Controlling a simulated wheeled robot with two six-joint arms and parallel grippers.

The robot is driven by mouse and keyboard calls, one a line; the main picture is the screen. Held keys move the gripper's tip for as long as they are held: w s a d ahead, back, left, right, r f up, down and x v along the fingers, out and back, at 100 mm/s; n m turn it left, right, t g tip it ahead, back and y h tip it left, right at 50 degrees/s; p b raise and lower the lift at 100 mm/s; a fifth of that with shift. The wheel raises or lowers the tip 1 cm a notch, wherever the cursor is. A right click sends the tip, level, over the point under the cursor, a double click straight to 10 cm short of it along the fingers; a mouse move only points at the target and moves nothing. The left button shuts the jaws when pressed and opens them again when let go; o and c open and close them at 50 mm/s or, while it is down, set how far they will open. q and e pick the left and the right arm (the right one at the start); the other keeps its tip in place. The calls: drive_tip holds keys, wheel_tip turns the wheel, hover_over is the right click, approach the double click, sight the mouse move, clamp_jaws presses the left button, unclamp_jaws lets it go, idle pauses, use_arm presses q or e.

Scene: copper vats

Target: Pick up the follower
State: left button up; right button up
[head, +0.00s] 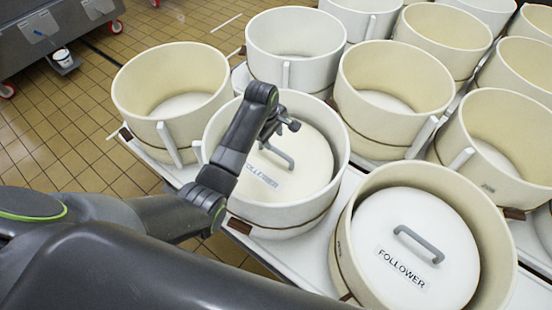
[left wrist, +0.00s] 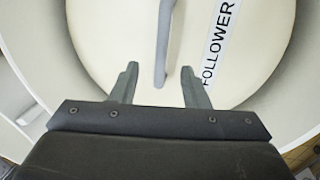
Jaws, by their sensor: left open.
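Two round white lids labelled FOLLOWER lie inside cream moulds. One follower (head: 305,160) sits in the middle mould, under my left gripper, with a grey bar handle (head: 277,156). The other follower (head: 440,265) sits in the mould at lower right, with its handle (head: 418,243) and label in plain view. My left gripper (head: 281,127) is open above the middle follower. In the left wrist view, the follower (left wrist: 110,40) fills the background, and the near end of its handle (left wrist: 162,60) lies between the open fingers (left wrist: 160,82). My right gripper is not seen.
The middle mould's rim (head: 343,150) surrounds the follower. Several empty cream moulds (head: 173,80) stand close around on white tables (head: 305,250). A grey steel vat (head: 50,35) stands at upper left on a tiled floor (head: 60,130).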

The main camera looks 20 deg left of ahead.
sight(276, 149)
use_arm(q)
drive_tip(key=f, duration=0.5)
drive_tip(key=shift+w+d+f, duration=0.15)
drive_tip(key=shift+w, duration=0.15)
drive_tip(key=shift+w+f, duration=0.1)
drive_tip(key=shift+f, duration=0.4)
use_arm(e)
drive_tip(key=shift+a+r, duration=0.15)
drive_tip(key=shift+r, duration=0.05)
use_arm(q)
clamp_jaws()
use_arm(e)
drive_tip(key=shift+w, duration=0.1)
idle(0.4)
use_arm(q)
drive_tip(key=shift+w+r, duration=0.1)
drive_tip(key=shift+w, duration=0.05)
